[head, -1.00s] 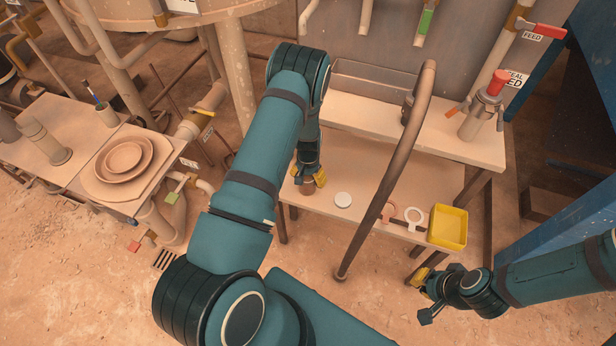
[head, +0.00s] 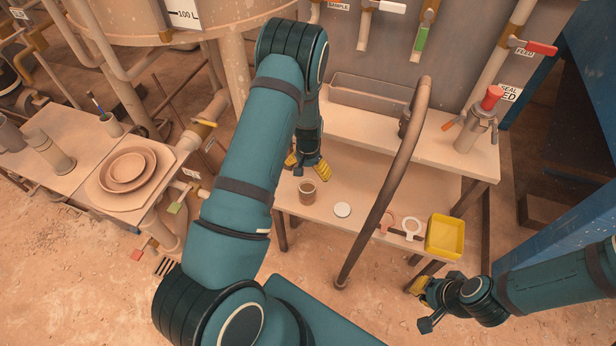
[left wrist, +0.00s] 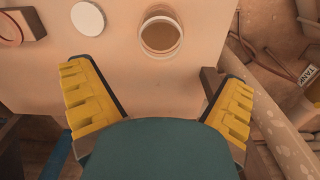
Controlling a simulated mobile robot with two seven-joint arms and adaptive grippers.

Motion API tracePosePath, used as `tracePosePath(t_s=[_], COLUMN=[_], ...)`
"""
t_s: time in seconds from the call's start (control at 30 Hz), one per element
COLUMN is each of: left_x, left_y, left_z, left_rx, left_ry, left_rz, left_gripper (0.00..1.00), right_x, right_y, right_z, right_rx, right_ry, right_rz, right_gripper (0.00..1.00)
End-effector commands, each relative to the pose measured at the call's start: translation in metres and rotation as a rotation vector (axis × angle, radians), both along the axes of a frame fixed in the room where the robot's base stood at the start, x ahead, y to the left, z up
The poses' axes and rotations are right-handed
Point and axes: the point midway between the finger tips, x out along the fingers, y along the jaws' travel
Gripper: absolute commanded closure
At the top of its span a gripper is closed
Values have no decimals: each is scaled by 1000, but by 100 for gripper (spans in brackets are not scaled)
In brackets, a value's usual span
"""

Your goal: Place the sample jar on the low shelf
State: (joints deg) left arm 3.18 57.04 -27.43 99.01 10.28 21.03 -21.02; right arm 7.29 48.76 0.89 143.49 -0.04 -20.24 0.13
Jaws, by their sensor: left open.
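The sample jar (head: 307,192), a small brown open-topped jar, stands upright on the low shelf (head: 340,176). In the left wrist view the jar (left wrist: 161,34) is beyond the fingertips, with its open mouth facing the camera. A white round lid (head: 342,209) lies on the shelf to its right; the lid also shows in the left wrist view (left wrist: 88,18). My left gripper (head: 307,170) is open and empty, just behind and apart from the jar. My right gripper (head: 418,286) is off in front of the shelf; its opening cannot be made out.
A yellow tray (head: 446,237) and a white ring-shaped tool (head: 412,228) are at the shelf's right. A thick brown hose (head: 385,190) arches over it. The upper shelf (head: 440,143) holds a red-topped vessel (head: 478,122). A side table with brown dishes (head: 127,170) stands left.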

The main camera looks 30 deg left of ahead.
Motion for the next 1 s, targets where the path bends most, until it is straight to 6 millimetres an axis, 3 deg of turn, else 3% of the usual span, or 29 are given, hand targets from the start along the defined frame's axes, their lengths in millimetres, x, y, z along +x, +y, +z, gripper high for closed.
tracePosePath(t_s=[0.17,0.33,0.43,0.53,0.7,0.83,1.0], left_x=[0,-13,-38,-74,-132,-162,-176], left_y=[1,-18,-56,-109,-187,-222,-236], left_z=[20,16,6,2,18,35,44], left_rx=[1,-22,-65,-131,-249,-315,-348], left_ry=[-1,-2,-16,-41,-92,-120,-133], left_rz=[-1,6,15,25,33,36,39], left_gripper=[1,1,1,1,1,1,1], right_x=[-1,-1,-1,-1,-1,-1,-1], right_y=[0,0,0,0,0,0,0], right_z=[5,5,5,5,5,5,5], right_rx=[0,0,0,0,0,0,0], right_ry=[3,3,3,3,3,3,3], right_rz=[1,1,1,1,1,1,1], right_gripper=[100,100,100,100,100,100,100])
